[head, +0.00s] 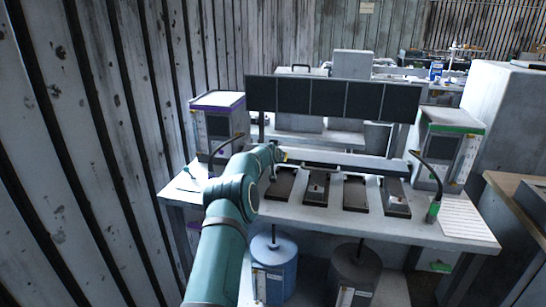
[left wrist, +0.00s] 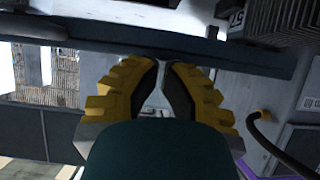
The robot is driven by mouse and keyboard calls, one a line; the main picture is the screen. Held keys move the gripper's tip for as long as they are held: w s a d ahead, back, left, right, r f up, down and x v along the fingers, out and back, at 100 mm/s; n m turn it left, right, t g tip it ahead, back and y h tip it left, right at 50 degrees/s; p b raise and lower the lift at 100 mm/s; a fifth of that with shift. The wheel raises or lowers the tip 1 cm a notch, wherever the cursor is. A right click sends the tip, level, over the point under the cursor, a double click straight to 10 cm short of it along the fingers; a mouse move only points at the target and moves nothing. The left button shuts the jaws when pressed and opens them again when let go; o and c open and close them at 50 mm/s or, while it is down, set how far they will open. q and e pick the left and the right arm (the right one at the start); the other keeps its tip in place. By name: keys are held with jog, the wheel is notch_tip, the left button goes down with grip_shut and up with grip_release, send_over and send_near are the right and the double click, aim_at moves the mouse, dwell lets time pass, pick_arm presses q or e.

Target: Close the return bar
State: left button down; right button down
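A long dark bar, which I take to be the return bar (head: 345,172), runs across the back of the workbench, behind the row of dark plates. In the left wrist view a long dark bar (left wrist: 240,55) crosses just beyond the fingertips; whether they touch it I cannot tell. My left gripper (head: 284,156) is at the bar's left end. Its yellow fingers (left wrist: 162,66) are close together with a narrow, seemingly empty gap between their dark pads. My right gripper is out of view.
Dark panels (head: 330,98) stand above the bench (head: 300,213). A purple-topped cabinet (head: 215,122) stands left and a green-topped cabinet (head: 450,150) right, each with a curved hose. A blue drum (head: 274,270) and a dark drum (head: 355,275) stand underneath. A plank wall is close on the left.

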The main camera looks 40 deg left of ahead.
pick_arm(q)
jog(key=v, duration=1.1)
jog(key=shift+f, duration=0.1)
